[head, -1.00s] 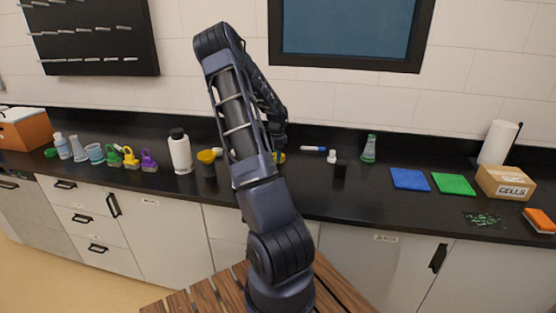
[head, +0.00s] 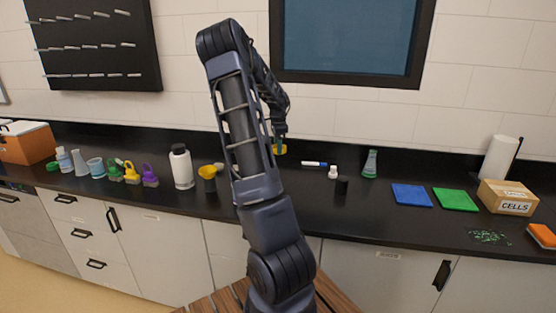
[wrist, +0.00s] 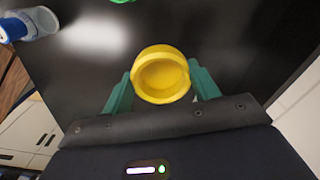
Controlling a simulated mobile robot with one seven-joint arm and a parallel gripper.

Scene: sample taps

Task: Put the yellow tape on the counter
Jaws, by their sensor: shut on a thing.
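The yellow tape (wrist: 161,75) is a round yellow ring with a hollow middle. In the wrist view it sits between the green fingers of my gripper (wrist: 160,88), which is shut on it. In the head view the tape (head: 280,149) shows as a small yellow patch under my gripper (head: 280,141), partly hidden by it. It appears held above the back of the black counter (head: 270,208), with dark surface below it.
To the left stand a yellow-topped dark cup (head: 208,178) and a white bottle (head: 181,166). To the right are a marker (head: 314,163), a small white bottle (head: 333,172), a black item (head: 341,187) and a green flask (head: 370,164).

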